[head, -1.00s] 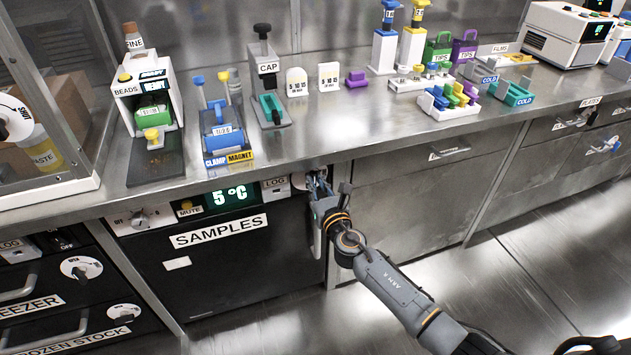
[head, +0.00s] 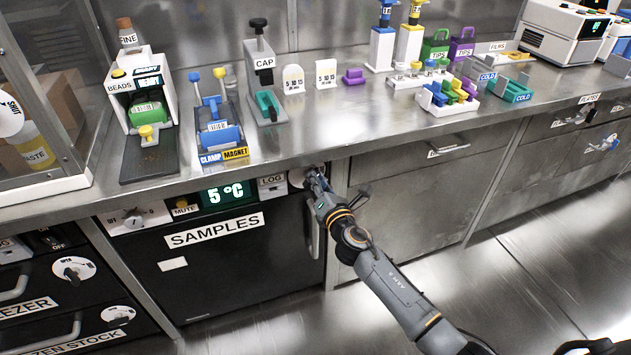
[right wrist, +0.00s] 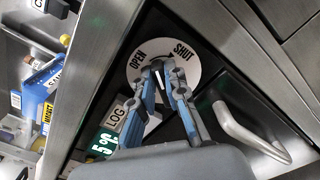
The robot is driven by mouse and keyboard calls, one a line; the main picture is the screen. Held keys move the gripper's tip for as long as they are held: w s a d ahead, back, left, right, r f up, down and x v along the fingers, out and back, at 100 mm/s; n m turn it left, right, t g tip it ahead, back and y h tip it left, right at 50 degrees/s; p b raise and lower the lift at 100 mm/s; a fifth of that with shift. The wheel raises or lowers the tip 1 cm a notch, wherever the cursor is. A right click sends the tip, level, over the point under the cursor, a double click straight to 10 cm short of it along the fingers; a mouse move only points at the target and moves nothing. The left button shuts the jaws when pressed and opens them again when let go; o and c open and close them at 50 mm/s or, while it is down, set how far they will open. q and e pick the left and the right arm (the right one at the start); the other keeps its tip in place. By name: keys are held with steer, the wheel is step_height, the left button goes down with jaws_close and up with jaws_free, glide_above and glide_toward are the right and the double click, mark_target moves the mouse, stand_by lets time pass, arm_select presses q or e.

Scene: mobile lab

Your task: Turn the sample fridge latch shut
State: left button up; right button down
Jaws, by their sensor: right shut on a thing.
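The sample fridge (head: 240,260) is a black under-bench unit labelled SAMPLES, with its door closed. Its latch dial (right wrist: 158,46) is a round white plate marked OPEN and SHUT in the right wrist view. In the head view the dial (head: 296,178) sits at the fridge's top right corner, partly behind my gripper. My right gripper (right wrist: 162,68) is shut on the latch knob at the dial's middle; its fingers mostly hide the knob, so its exact angle is unclear. In the head view the right gripper (head: 316,176) reaches in under the bench edge. My left gripper is not in view.
The vertical door handle (head: 314,235) is just below the dial; it also shows in the right wrist view (right wrist: 250,138). The bench edge (head: 330,150) runs close above the gripper. Steel drawers (head: 410,200) lie to the right. The floor in front is clear.

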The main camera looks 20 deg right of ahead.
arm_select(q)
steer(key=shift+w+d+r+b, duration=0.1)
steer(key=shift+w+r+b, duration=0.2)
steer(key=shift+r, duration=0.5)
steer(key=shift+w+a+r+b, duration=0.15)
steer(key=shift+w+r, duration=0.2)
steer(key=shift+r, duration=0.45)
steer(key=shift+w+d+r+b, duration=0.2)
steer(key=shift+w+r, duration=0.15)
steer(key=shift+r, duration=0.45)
arm_select(e)
steer(key=shift+d+f+m, duration=0.15)
steer(key=shift+f+m, duration=0.05)
steer(key=shift+m, duration=1.5)
steer(key=shift+d+f+m, duration=0.15)
steer(key=shift+f+m, duration=0.05)
steer(key=shift+m, duration=1.5)
steer(key=shift+d+f+m, duration=0.15)
steer(key=shift+f+m, duration=0.05)
steer(key=shift+m, duration=1.5)
steer(key=c, duration=1.4)
jaws_free()
steer(key=shift+w+f, duration=0.1)
steer(key=shift+o, duration=0.2)
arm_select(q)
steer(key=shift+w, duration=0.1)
